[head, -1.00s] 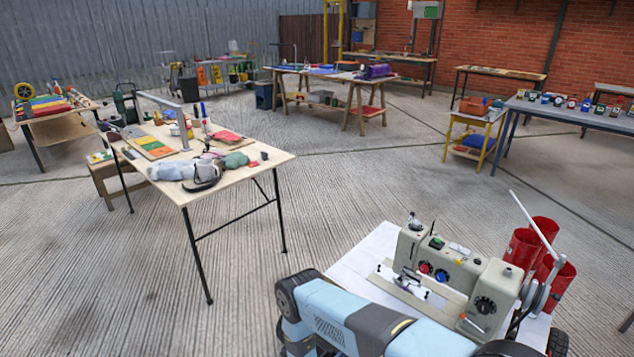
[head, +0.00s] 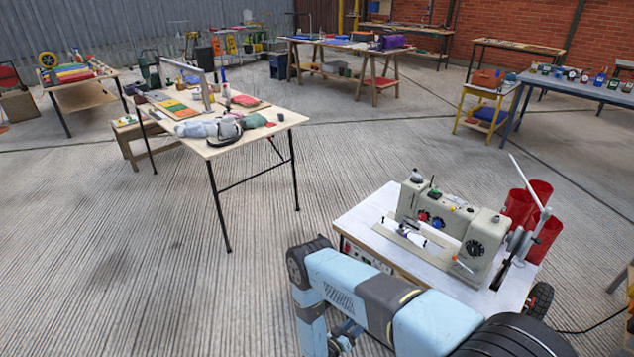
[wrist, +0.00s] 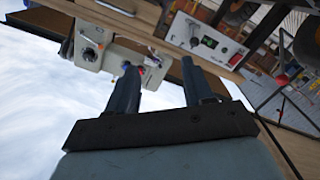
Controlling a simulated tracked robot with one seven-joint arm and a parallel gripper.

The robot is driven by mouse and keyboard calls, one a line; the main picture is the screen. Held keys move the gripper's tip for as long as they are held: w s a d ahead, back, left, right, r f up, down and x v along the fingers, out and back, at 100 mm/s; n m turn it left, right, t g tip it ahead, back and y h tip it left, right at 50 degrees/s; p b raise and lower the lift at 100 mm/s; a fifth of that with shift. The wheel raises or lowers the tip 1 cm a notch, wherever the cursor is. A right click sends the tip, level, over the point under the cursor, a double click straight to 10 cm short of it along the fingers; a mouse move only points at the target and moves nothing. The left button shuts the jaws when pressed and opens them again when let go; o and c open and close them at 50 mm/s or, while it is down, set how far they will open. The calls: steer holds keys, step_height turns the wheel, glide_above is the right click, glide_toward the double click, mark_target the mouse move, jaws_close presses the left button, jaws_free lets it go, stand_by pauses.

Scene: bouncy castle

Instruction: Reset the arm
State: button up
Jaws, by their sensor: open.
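My blue and dark grey arm (head: 370,290) reaches across the bottom of the head view and bends downward at its left end, in front of a white-topped sewing bench. In the wrist view my gripper (wrist: 160,88) shows two dark fingers standing apart with nothing between them.
The sewing machine (head: 450,228) stands on the white bench top (head: 365,215), with red cylinders (head: 530,215) behind it at right. A wooden table (head: 265,137) with tools stands at upper left. Open concrete floor (head: 140,270) lies left of my arm.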

steer(key=w+a+r+m+g+y, duration=0.1)
steer(key=w+a+r+y, duration=0.3)
steer(key=w+r, duration=0.75)
steer(key=w+a+r+m+g+y, duration=0.15)
steer(key=w+a+r, duration=0.35)
steer(key=w+r, duration=0.65)
steer(key=w+r+n+y, duration=0.1)
steer(key=w+r+y, duration=0.2)
steer(key=r, duration=1.2)
steer(key=w+r+y, duration=0.2)
steer(key=r+y, duration=0.2)
steer(key=r, duration=1.2)
steer(key=s+d+r+n+g+y, duration=0.1)
steer(key=s+d+r, duration=0.3)
steer(key=s+r, duration=0.6)
steer(key=s+d+r+n+g+y, duration=0.1)
steer(key=s+d+r+n+y, duration=0.15)
steer(key=s+r, duration=0.75)
steer(key=s+d+r+h, duration=0.1)
steer(key=s+d+r, duration=0.2)
steer(key=s, duration=0.7)
steer(key=s+d+r+g+h, duration=0.1)
steer(key=s+d+r, duration=0.1)
steer(key=s+d, duration=0.3)
steer(key=s+d+r+g+h, duration=0.1)
steer(key=s+d+r, duration=0.2)
steer(key=s, duration=1.1)
steer(key=shift+s+d+r, duration=0.3)
steer(key=shift+s+d, duration=0.05)
steer(key=shift+d, duration=0.1)
